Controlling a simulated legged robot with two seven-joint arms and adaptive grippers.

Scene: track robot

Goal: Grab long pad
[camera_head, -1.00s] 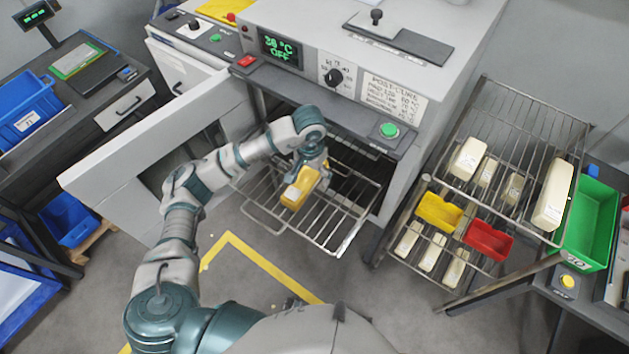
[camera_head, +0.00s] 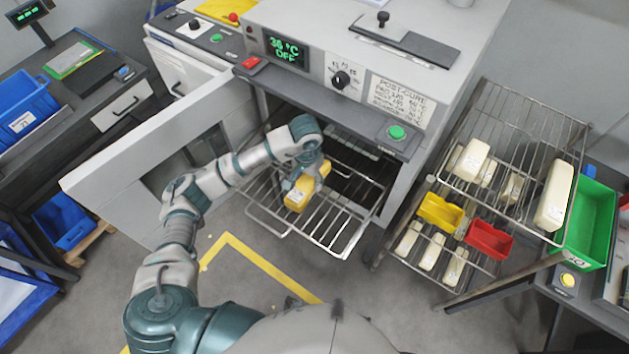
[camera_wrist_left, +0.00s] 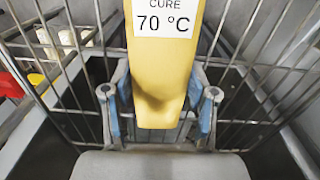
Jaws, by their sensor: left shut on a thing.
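A long yellow pad (camera_head: 299,193) is at the pulled-out wire rack (camera_head: 335,243) of the oven. In the left wrist view the pad (camera_wrist_left: 165,65) carries a white label reading "CURE 70 °C". My left gripper (camera_head: 313,175) is shut on the pad, with its two blue-lined fingers (camera_wrist_left: 160,110) on either side of the pad's near end. The rack's wires show behind and around the pad. I cannot tell whether the pad touches the rack. My right gripper is not in view.
The oven (camera_head: 345,75) stands open, its door (camera_head: 130,185) swung left; its display reads "OFF". At right a wire shelf (camera_head: 520,120) holds several cream pads, with a yellow bin (camera_head: 440,212) and a red bin (camera_head: 489,239) below. A green bin (camera_head: 592,225) stands beside it.

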